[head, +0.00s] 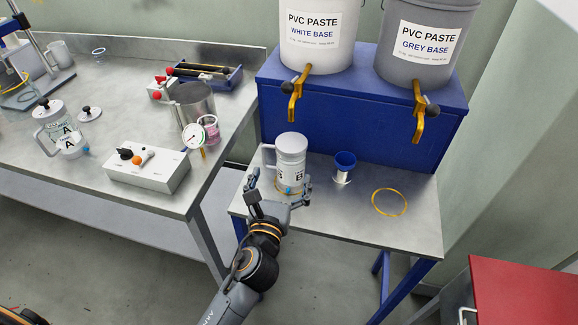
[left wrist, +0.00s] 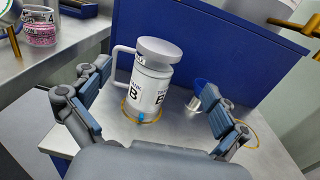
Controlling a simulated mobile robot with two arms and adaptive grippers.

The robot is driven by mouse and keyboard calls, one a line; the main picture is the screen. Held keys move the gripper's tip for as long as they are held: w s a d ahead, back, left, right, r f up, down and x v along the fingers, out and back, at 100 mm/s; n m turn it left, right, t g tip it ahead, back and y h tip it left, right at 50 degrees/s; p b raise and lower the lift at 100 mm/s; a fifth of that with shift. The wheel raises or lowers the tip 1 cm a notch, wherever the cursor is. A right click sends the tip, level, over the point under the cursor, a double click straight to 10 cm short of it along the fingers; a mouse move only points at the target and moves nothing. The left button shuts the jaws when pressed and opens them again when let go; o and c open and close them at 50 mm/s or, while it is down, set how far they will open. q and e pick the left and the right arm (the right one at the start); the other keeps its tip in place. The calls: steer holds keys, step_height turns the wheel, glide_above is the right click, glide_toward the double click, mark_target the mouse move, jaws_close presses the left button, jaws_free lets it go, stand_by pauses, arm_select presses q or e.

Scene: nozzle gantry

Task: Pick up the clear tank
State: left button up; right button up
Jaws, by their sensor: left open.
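A lidded tank marked B (head: 291,160), pale grey with a side handle, stands upright on the low metal table within a yellow ring. It also shows in the left wrist view (left wrist: 152,85), with a blue fitting low on its front. My left gripper (head: 279,188) is open, with its fingers to either side of the tank and visible gaps; contact is not seen. Another tank, marked A (head: 66,137), looks more see-through and stands on the left bench.
A blue cup (head: 343,167) stands right of tank B, with an empty yellow ring (head: 404,205) beyond. Paste buckets with yellow taps sit on a blue stand (head: 360,120) behind. A white control box (head: 147,170) and steel pot (head: 190,103) occupy the left bench.

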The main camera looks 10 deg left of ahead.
mark_target(292, 141)
arm_select(q)
steer(key=w, duration=1.1)
steer(key=shift+w+a+p, duration=0.1)
steer(key=shift+w+p, duration=0.25)
steer(key=shift+w, duration=0.05)
steer(key=shift+s, duration=0.1)
steer(key=c, duration=1.8)
steer(key=shift+r, duration=0.15)
steer(key=shift+c, duration=0.6)
steer(key=shift+r, duration=0.2)
